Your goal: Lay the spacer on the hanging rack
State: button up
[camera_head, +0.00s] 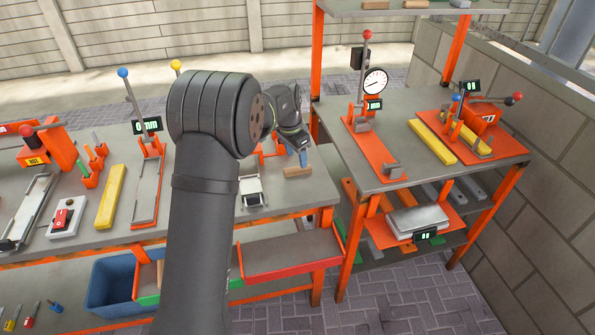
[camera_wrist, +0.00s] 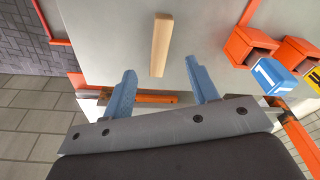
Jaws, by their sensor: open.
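A tan wooden block (camera_head: 297,171), which looks like the spacer, lies flat on the grey bench near its right end. It also shows in the wrist view (camera_wrist: 160,45). My gripper (camera_head: 303,157) is over that end of the bench, by the block. In the wrist view my gripper (camera_wrist: 160,80) has its blue fingers spread wide with nothing between them; the block lies beyond the fingertips. A low tray-like rack (camera_head: 290,252) with red and green edges hangs below the bench's front; I cannot tell for sure that it is the hanging rack.
A grey-topped orange stand (camera_head: 400,165) with gauge and clamp fixtures is at the right. A blue tub (camera_head: 112,285) sits below the bench.

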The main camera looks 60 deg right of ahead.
aim_at(297, 168)
jog(key=f, duration=0.5)
jog(key=shift+s+d, duration=0.1)
jog(key=shift+d, duration=0.1)
grip_shut()
jog(key=shift+r, duration=0.1)
